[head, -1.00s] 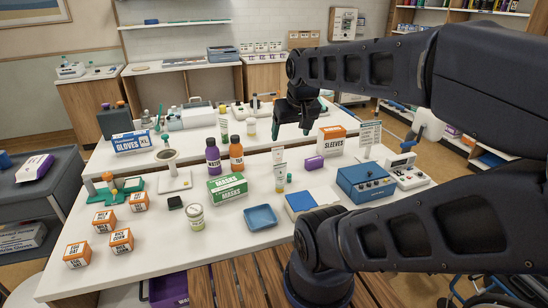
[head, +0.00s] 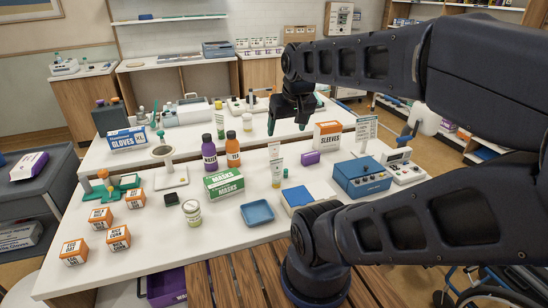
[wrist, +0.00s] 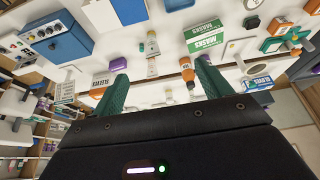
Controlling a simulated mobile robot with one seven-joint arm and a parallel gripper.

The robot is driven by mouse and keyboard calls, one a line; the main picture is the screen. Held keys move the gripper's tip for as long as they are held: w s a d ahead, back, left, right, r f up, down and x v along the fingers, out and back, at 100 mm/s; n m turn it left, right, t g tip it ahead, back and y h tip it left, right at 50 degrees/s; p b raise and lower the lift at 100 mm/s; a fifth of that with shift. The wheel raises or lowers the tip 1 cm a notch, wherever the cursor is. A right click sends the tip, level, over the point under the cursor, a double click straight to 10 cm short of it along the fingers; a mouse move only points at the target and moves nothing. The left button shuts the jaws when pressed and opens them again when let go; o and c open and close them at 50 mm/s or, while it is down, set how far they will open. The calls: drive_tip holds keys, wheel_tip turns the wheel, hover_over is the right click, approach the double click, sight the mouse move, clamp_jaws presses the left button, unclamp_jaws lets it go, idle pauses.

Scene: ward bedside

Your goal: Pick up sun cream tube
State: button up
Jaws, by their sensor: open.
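A pale tube-like item (head: 276,175), which may be the sun cream tube, stands upright near the middle of the white table; its label is too small to read. A pale upright card or tube (head: 274,150) shows just behind it. A likely match also shows in the wrist view (wrist: 152,66), between and beyond my fingers. My gripper (head: 287,126) is open and empty, in the air above and behind these items. Its two green fingers are spread wide in the wrist view (wrist: 163,86). Nothing is between them.
A purple bottle (head: 209,153) and an orange bottle (head: 233,150) stand left of the tube. A green masks box (head: 224,183) is at front left, a blue tray (head: 258,212) in front. A purple box (head: 310,158), sleeves box (head: 327,135) and blue device (head: 362,176) are right.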

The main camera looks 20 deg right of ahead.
drive_tip(key=c, duration=0.6)
